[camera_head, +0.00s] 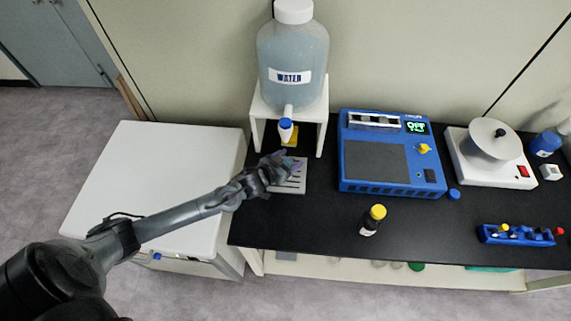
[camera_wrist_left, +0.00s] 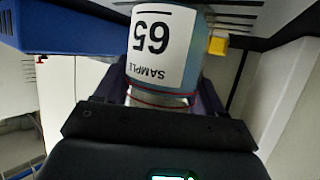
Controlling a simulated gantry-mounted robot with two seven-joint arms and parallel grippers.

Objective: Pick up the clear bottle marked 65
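The clear bottle marked 65 (camera_wrist_left: 160,50) fills the upper middle of the left wrist view. Its white label reads SAMPLE 65, upside down in that view, and a red line rings it near the neck. My left gripper (camera_head: 287,165) is at the slotted grey tray (camera_head: 291,186) below the water spout. Its dark fingers flank the bottle with no clear gap, so it looks shut on it. In the head view the hand hides most of the bottle. Whether the bottle touches the tray cannot be told. My right gripper is out of view.
A large water jug (camera_head: 292,60) stands on a white stand (camera_head: 257,122) behind the tray. A blue device (camera_head: 388,184) is to the right. A white cabinet (camera_head: 150,185) is at left.

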